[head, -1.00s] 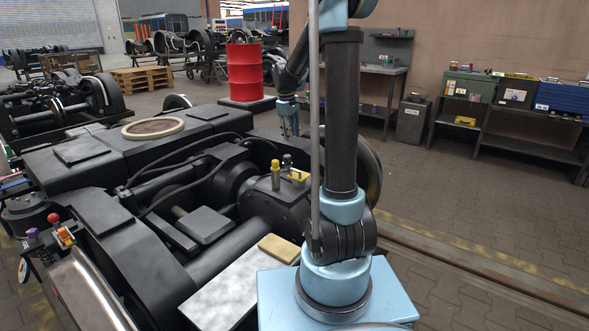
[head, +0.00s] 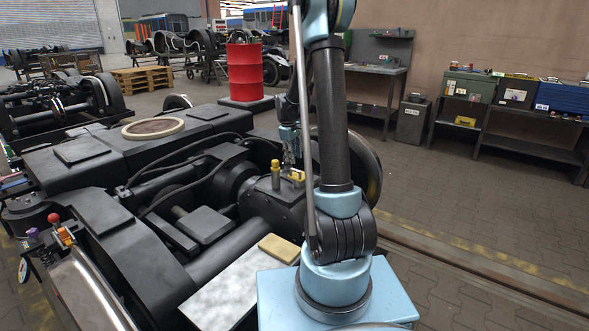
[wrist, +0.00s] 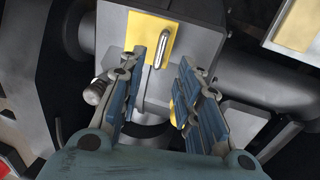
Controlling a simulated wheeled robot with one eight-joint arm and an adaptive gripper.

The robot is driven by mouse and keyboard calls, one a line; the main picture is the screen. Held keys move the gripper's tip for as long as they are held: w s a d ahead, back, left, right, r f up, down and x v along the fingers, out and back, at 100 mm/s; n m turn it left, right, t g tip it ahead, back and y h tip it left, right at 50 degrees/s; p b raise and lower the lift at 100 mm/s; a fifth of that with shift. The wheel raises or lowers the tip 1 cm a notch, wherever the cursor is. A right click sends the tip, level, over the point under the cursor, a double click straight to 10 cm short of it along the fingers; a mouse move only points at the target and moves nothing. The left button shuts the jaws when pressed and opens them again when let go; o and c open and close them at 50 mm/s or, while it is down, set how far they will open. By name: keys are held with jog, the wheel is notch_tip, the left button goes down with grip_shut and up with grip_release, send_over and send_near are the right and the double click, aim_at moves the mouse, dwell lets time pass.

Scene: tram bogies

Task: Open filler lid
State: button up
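The filler lid appears to be the yellow plate (wrist: 148,40) with a silver loop handle, on the dark housing in the wrist view. In the head view, a small yellow part (head: 298,175) on top of the housing is probably the same lid. A yellow upright plug (head: 275,172) stands to its left. My gripper (wrist: 162,75) is open, with its two fingers apart and nothing seen between them. In the head view, my gripper (head: 291,152) is above and just behind the yellow parts. I cannot tell whether a finger touches the lid.
A silver fitting (wrist: 97,92) sits left of my fingers. A yellow block (head: 279,247) lies on a pale plate (head: 225,291) in front of the housing. Bogie frame, pipes and a wheel surround the housing. A red drum (head: 245,72) stands behind.

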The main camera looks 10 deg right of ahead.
aim_at(295, 170)
jog(key=f, duration=0.4)
jog(key=w+d+f, duration=0.1)
jog(key=f, duration=0.1)
jog(key=shift+f, duration=0.2)
grip_shut()
